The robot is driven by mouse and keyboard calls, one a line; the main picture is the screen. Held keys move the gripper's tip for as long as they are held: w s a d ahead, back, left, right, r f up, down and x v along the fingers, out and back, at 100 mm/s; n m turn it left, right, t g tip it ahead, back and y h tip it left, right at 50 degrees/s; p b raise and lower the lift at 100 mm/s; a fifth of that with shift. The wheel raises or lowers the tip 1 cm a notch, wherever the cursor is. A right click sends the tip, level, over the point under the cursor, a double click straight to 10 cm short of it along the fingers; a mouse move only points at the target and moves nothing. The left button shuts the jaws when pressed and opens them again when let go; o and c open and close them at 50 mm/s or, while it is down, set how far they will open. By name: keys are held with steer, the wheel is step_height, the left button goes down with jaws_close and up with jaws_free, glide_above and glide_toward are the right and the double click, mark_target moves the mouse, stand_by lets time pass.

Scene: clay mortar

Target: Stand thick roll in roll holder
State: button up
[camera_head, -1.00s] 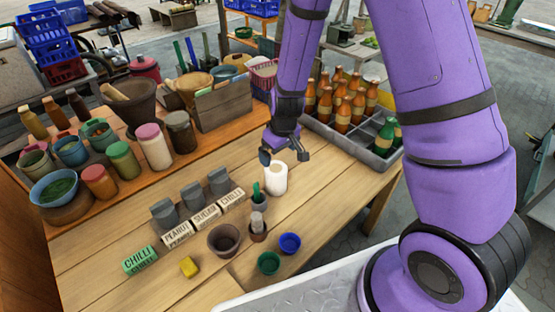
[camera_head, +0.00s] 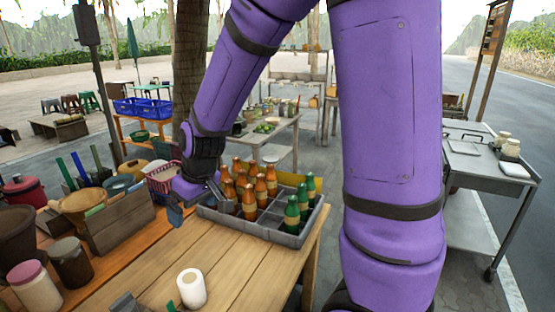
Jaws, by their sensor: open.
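The thick roll (camera_head: 191,289) is a white cylinder with a dark hole in its top. It stands upright on the wooden table near the bottom of the head view. My gripper (camera_head: 200,205) is open and empty, beyond the roll and apart from it. It is close to the left end of the grey bottle crate. I cannot pick out a roll holder for certain in this view.
The grey crate (camera_head: 288,238) holds several orange and green bottles. A pink basket (camera_head: 163,181) and a wooden box (camera_head: 125,222) stand behind and left of my gripper. The table (camera_head: 150,262) between roll and crate is clear.

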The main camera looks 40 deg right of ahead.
steer(key=s+d+r+m+t, duration=0.1)
steer(key=s+d+r, duration=0.2)
steer(key=s+r, duration=0.5)
steer(key=s+d+r+m+t+h, duration=0.1)
steer(key=s+d+r+m, duration=0.1)
steer(key=s+r, duration=0.7)
steer(key=s+d, duration=0.1)
steer(key=s, duration=0.3)
steer(key=shift+d+h, duration=0.25)
steer(key=shift+h, duration=0.05)
